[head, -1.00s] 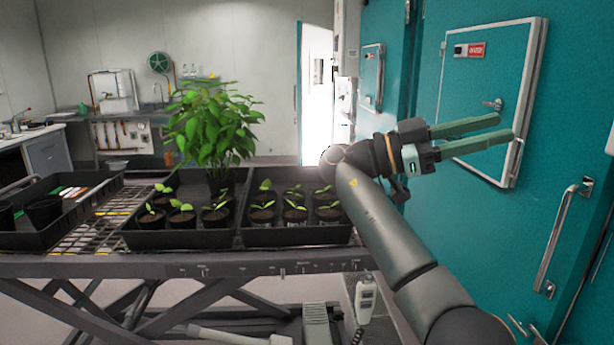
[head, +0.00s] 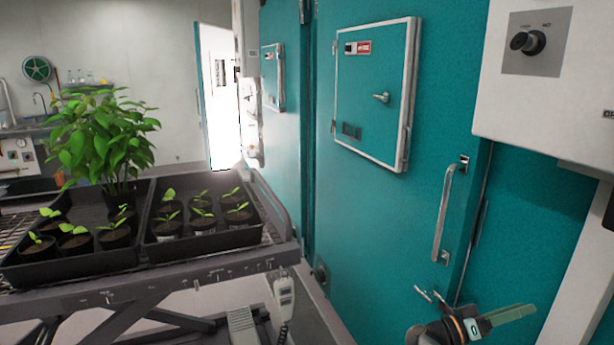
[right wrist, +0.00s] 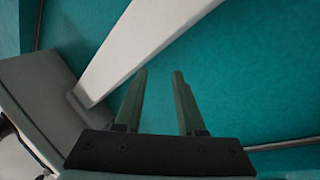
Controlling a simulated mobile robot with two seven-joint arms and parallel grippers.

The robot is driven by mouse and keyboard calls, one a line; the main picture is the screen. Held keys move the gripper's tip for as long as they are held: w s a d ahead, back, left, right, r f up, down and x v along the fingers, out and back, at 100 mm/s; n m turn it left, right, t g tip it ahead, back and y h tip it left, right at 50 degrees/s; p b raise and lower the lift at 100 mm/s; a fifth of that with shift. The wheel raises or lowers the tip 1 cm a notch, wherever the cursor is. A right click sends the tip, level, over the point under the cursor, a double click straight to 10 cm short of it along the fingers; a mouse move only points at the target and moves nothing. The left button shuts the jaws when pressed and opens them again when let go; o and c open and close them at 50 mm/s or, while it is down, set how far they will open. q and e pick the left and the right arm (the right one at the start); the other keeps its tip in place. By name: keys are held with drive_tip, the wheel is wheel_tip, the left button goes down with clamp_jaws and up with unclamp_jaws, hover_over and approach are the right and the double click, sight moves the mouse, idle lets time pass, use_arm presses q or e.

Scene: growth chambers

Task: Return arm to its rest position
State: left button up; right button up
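My right gripper (head: 528,311) is low at the bottom right of the head view, in front of the teal chamber wall. Only the gripper and a bit of the wrist show there; the rest of the arm is out of the picture. In the right wrist view the two green fingers (right wrist: 158,76) stand apart with nothing between them. A teal surface and a pale beam lie beyond them. My left gripper is in neither view.
The teal chamber door (head: 385,215) has a long handle (head: 443,213) and a small hatch (head: 378,95). A white control box (head: 545,95) juts out at upper right. A bench (head: 190,277) with black seedling trays (head: 205,238) and a bushy plant (head: 98,140) stands left.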

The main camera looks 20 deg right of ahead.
drive_tip(key=w+a+f+n+t+y, duration=0.1)
drive_tip(key=w+f+n+t+y, duration=0.45)
drive_tip(key=f, duration=0.35)
drive_tip(key=w+a+f+n+t+y, duration=0.2)
drive_tip(key=w+f+n+t+y, duration=0.3)
drive_tip(key=f, duration=0.4)
drive_tip(key=w+a+n+t+y, duration=0.3)
drive_tip(key=w+a+t+y, duration=0.35)
drive_tip(key=w+a, duration=0.5)
drive_tip(key=s+a+f+n+g+y, duration=0.1)
drive_tip(key=s+a+f+y, duration=0.1)
drive_tip(key=s+a+f, duration=0.45)
drive_tip(key=s+a+f+n+y, duration=0.15)
drive_tip(key=s+a+f, duration=0.25)
drive_tip(key=s+a, duration=0.5)
drive_tip(key=s+a+r+y, duration=0.1)
drive_tip(key=s+a, duration=0.2)
drive_tip(key=s, duration=0.4)
drive_tip(key=s+a, duration=0.4)
drive_tip(key=s, duration=0.3)
drive_tip(key=s+a+r+m+g+y, duration=0.1)
drive_tip(key=s+a, duration=0.3)
drive_tip(key=s, duration=0.2)
drive_tip(key=shift+s+r+y, duration=0.35)
drive_tip(key=shift+s, duration=0.05)
